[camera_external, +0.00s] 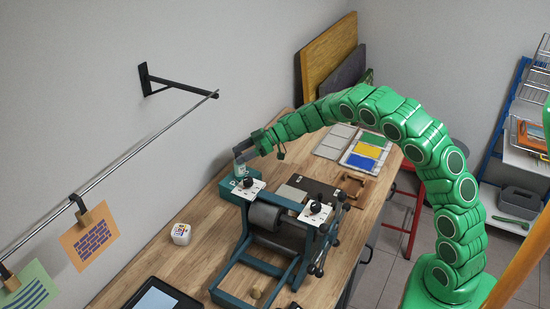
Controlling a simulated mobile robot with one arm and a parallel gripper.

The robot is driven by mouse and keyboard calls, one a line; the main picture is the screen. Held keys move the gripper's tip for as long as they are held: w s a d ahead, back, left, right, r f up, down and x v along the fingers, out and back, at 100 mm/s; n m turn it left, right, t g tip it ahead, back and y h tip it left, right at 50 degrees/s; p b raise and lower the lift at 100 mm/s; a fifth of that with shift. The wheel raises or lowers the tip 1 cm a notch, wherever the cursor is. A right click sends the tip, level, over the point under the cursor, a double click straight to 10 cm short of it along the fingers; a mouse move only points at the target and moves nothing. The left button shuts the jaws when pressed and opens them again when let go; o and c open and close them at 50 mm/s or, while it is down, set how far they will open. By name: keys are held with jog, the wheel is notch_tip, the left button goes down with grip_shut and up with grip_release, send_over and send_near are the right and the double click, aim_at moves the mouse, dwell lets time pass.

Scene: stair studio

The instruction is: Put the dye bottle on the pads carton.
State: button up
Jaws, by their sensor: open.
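The dye bottle (240,170) is small and pale with a greenish label. It appears to stand upright on top of the teal pads carton (232,190), which sits on the wooden bench near the wall. The carton carries white lettering, only partly readable. My gripper (260,152) is open, just above and to the right of the bottle. One finger is close to the bottle's top; I cannot tell whether they touch. The printing press hides part of the carton's right side.
A teal printing press (280,235) with a grey roller fills the middle of the bench (180,265). A white cube (181,234) and a tablet (160,298) lie to the left. Paint trays (364,150) lie at the back right. A rail with hanging prints runs along the wall.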

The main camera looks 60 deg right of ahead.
jog(key=v, duration=1.1)
jog(key=shift+s+d, duration=0.25)
jog(key=shift+r, duration=0.1)
